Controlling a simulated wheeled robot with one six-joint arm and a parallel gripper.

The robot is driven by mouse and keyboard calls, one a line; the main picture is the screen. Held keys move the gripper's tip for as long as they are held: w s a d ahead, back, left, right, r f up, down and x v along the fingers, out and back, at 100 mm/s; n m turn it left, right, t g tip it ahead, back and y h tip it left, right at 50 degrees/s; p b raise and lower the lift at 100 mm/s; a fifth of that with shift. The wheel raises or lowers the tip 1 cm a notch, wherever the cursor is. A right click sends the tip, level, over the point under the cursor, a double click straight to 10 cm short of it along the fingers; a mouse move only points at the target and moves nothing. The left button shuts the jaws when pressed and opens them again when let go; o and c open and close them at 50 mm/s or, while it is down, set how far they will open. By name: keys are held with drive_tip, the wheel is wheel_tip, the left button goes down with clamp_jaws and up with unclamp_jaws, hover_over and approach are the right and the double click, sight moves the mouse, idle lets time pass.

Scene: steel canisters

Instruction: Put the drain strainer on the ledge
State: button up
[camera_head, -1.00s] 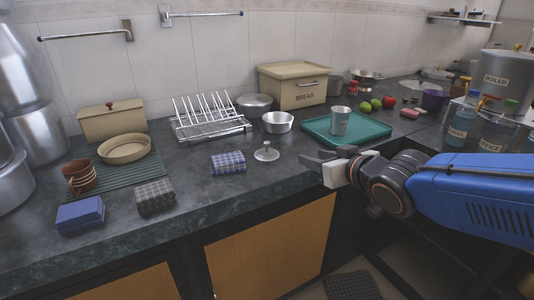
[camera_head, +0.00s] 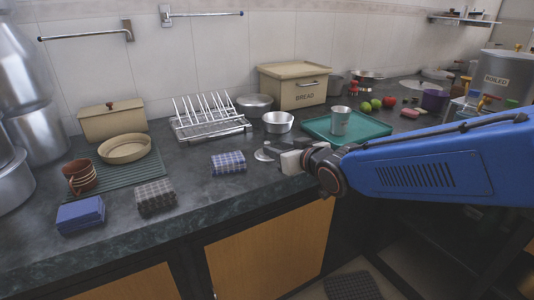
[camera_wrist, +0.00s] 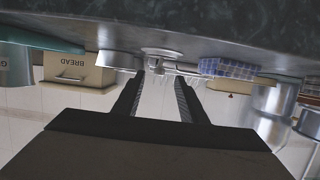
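The drain strainer (camera_head: 263,154) is a small steel disc with an upright knob, standing on the dark counter in front of the steel bowl. My gripper (camera_head: 276,151) is at its right side, low over the counter, and partly hides it. In the wrist view, which is upside down, the strainer (camera_wrist: 162,52) shows just beyond and between the fingertips. My gripper (camera_wrist: 161,80) is open there, with nothing seen between the fingers. A wall shelf (camera_head: 464,19) at the upper right may be the ledge; it holds a few small things.
A blue checked cloth (camera_head: 228,163) lies left of the strainer, and a steel bowl (camera_head: 278,122) stands behind. A green tray (camera_head: 318,122) with a steel cup (camera_head: 340,121) is to the right. The dish rack (camera_head: 208,126) is behind left. The counter's front edge is close to my gripper.

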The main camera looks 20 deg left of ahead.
drive_tip(key=shift+x, duration=3.85)
clamp_jaws()
